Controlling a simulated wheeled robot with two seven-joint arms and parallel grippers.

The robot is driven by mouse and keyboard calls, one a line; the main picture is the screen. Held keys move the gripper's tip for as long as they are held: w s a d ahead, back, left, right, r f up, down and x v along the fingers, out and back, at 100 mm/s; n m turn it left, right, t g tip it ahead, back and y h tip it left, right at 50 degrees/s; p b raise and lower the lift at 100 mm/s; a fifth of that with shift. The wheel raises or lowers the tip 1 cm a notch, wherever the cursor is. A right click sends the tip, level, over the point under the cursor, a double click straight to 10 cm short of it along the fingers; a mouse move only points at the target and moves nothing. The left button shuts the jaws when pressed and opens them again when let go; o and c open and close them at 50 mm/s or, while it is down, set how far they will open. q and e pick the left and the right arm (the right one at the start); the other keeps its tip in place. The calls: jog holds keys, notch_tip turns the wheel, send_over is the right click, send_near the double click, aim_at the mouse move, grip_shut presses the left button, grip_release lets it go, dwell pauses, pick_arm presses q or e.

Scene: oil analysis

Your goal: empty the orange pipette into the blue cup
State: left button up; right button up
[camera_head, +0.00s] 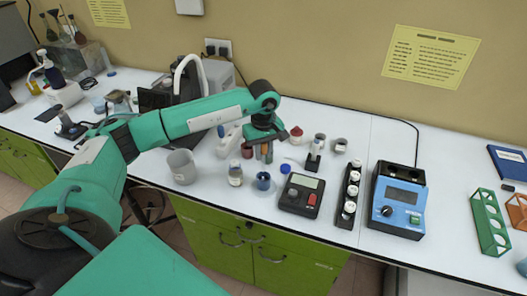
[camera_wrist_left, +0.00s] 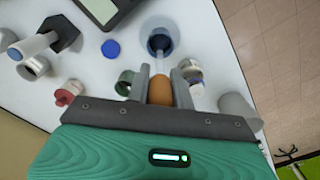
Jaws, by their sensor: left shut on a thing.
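The blue cup (camera_head: 263,181) stands on the white bench below my left gripper (camera_head: 264,153), and its open mouth shows in the wrist view (camera_wrist_left: 172,36). In that view my left gripper (camera_wrist_left: 161,88) is shut on the orange bulb of the pipette (camera_wrist_left: 160,91). The pipette's clear stem points away from the fingers, and its tip overlaps the cup's mouth. I cannot tell whether the tip is inside the cup or above it. The bulb is mostly hidden between the fingers in the head view. My right gripper is not in view.
A grey beaker (camera_head: 182,167) and a small bottle (camera_head: 235,174) stand left of the cup. A blue cap (camera_head: 285,168) and a dark meter (camera_head: 301,194) lie to its right. A vial rack (camera_head: 348,195) and a blue device (camera_head: 398,200) stand farther right.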

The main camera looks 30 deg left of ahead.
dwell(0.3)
pick_arm(q)
jog(key=shift+r+p, duration=0.3)
jog(key=shift+r, duration=1.2)
